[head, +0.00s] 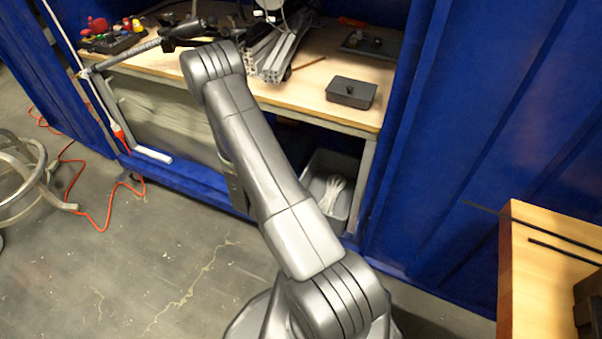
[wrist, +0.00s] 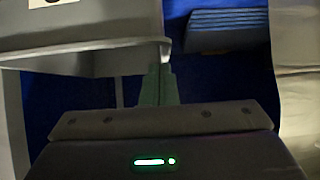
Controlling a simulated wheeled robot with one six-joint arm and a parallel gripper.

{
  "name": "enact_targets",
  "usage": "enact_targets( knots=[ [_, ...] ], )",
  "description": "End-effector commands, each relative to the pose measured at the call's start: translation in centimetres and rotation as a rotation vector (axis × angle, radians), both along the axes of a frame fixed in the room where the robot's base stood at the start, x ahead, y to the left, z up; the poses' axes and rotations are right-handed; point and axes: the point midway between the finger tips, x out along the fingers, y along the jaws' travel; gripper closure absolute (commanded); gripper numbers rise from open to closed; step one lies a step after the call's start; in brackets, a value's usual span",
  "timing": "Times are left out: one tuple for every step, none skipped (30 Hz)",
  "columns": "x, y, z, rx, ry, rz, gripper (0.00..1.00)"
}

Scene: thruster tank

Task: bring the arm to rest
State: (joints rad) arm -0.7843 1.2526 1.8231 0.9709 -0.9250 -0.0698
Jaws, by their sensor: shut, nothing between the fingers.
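My silver arm (head: 265,170) rises from the bottom middle of the head view. It reaches up and left towards a wooden workbench, with its elbow bent in front of the bench top. I cannot make out my gripper in the head view. In the wrist view my gripper (wrist: 158,86) shows as narrow greenish fingers close together above its dark grey body, which carries a green light. The fingers are shut and hold nothing.
The workbench (head: 305,90) carries metal profiles (head: 272,55), a black lidded box (head: 351,92) and colourful small parts (head: 112,36). A grey bin (head: 322,200) stands below. A wooden table (head: 530,280) is at lower right. Open floor lies at lower left.

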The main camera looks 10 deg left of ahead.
Motion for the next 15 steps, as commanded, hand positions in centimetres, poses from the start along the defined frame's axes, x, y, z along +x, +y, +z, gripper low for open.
enact_targets(
  knots=[
    [-0.19, 0.04, 0.01, -0.001, 0.000, 0.001, 1.00],
    [-0.23, 0.04, 0.01, 0.000, 0.000, 0.000, 1.00],
    [-0.26, 0.05, 0.00, 0.000, 0.000, 0.000, 1.00],
    [-0.28, 0.05, 0.00, 0.001, 0.000, -0.001, 1.00],
    [-0.27, 0.05, 0.01, 0.001, 0.000, -0.001, 1.00],
    [-0.26, 0.04, 0.00, 0.001, 0.000, -0.001, 1.00],
    [-0.25, 0.05, 0.00, 0.001, 0.000, -0.001, 1.00],
    [-0.25, 0.05, 0.00, 0.001, 0.000, -0.001, 1.00],
    [-0.25, 0.04, 0.00, 0.001, 0.000, -0.001, 1.00],
    [-0.23, 0.04, 0.01, 0.001, 0.000, -0.001, 1.00],
    [-0.20, 0.04, 0.01, 0.001, -0.001, -0.001, 1.00],
    [-0.11, 0.02, 0.00, 0.001, -0.001, -0.001, 1.00],
    [0.01, 0.00, 0.00, 0.001, -0.001, -0.001, 1.00],
    [0.18, -0.04, 0.00, 0.001, -0.001, -0.002, 1.00],
    [0.48, -0.09, -0.01, 0.002, -0.001, -0.003, 1.00]
  ],
)
